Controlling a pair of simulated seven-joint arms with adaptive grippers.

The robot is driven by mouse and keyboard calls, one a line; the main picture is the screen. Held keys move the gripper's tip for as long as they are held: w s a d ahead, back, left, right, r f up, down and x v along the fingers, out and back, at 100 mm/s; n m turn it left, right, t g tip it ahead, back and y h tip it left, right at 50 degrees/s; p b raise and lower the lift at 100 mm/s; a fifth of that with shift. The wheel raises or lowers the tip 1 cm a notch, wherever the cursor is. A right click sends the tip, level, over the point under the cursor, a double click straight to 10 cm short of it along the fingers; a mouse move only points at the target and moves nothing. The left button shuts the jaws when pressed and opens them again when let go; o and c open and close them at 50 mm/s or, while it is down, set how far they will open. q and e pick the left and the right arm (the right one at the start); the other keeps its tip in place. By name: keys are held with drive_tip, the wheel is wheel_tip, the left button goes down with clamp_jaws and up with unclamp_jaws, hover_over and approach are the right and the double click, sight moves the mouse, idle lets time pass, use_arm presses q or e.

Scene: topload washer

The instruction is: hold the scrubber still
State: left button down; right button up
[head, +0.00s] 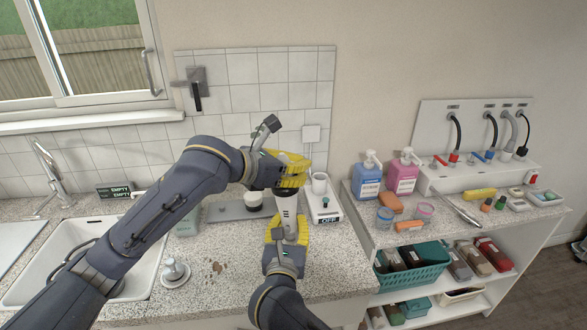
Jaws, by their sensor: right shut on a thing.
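The scrubber, as far as I can tell, is the upright white and grey body (286,208) between my two grippers in the head view. My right gripper (288,232), with yellow fingers, is shut on its lower part from below. My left gripper (291,172) is at its upper end, just above the right one. Its yellow fingers overlap the top of the scrubber, so I cannot tell whether they touch it or how far they are open. The scrubber's top is hidden behind the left gripper.
A grey tray (226,211) with a round white and black item (253,200) lies left of the scrubber. A white device marked OFF (327,207) stands close on the right. The sink (133,252) is at left. Blue (367,182) and pink (402,177) bottles stand on the right shelf.

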use_arm(q)
drive_tip(key=shift+a, duration=0.1)
drive_tip(key=s+a+r, duration=0.1)
drive_tip(key=a+r, duration=0.1)
drive_tip(key=a, duration=0.7)
drive_tip(key=s+a+r, duration=0.2)
drive_tip(key=a, duration=0.6)
drive_tip(key=d+r+y, duration=0.1)
drive_tip(key=d+r, duration=0.1)
drive_tip(key=d, duration=0.6)
drive_tip(key=d+r+n+y, duration=0.1)
drive_tip(key=d+r, duration=0.1)
drive_tip(key=d, duration=0.7)
drive_tip(key=shift+s+d+r+n+t, duration=0.2)
drive_tip(key=shift+s+r+n+t, duration=0.1)
drive_tip(key=shift+r+t, duration=0.1)
drive_tip(key=shift+w, duration=0.1)
drive_tip(key=shift+f, duration=0.15)
